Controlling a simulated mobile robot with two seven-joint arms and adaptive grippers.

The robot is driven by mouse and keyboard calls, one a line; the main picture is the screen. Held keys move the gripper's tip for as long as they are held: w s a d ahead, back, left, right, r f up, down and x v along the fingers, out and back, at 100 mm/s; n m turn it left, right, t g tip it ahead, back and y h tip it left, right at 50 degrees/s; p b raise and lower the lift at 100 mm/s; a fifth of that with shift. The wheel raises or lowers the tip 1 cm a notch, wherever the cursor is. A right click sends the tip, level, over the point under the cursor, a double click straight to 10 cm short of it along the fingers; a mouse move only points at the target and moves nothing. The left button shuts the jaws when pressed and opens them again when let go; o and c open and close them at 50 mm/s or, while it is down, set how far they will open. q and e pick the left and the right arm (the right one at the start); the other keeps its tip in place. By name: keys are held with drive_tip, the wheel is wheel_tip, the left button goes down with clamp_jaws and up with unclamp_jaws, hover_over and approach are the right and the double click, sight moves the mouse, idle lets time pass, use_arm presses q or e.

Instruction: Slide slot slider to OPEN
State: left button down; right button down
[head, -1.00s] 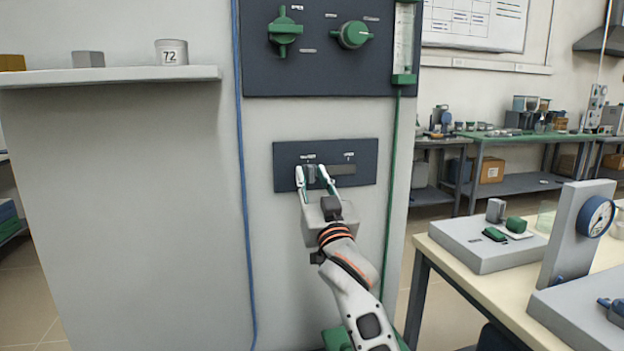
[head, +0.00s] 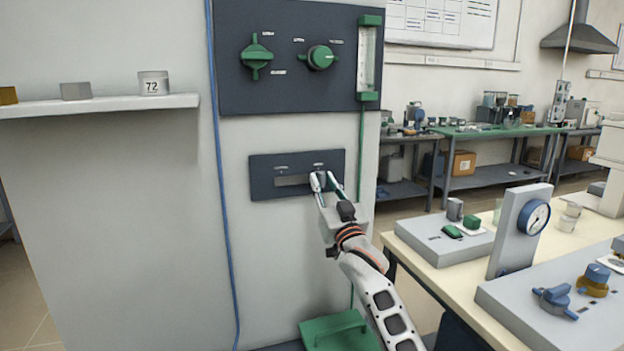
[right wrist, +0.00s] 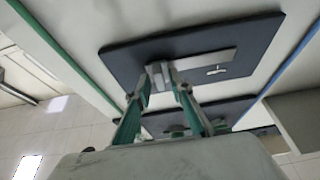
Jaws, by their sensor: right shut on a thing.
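The slot panel (head: 262,178) is a dark plate on the pale wall of the cabinet, with a lighter horizontal slot (head: 290,181). The slot slider (head: 321,178) is a small grey block at the slot's right end, under the right label; the bare slot shows to its left. The labels are too small to read surely. My right gripper (head: 325,182) is shut on the slider, a finger on each side. In the right wrist view the slider (right wrist: 158,76) sits between my fingertips (right wrist: 158,82) at one end of the slot. My left gripper is not in view.
Above is a larger dark panel (head: 290,90) with a green lever (head: 256,57) and a green knob (head: 321,57). A blue cable (head: 222,200) runs down the wall on the left. A table (head: 430,262) with devices stands at the right.

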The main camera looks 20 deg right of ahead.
drive_tip(key=shift+d, duration=0.2)
drive_tip(key=c, duration=2.1)
unclamp_jaws()
drive_tip(key=shift+d, duration=0.1)
drive_tip(key=shift+c, duration=0.2)
drive_tip(key=v, duration=1.2)
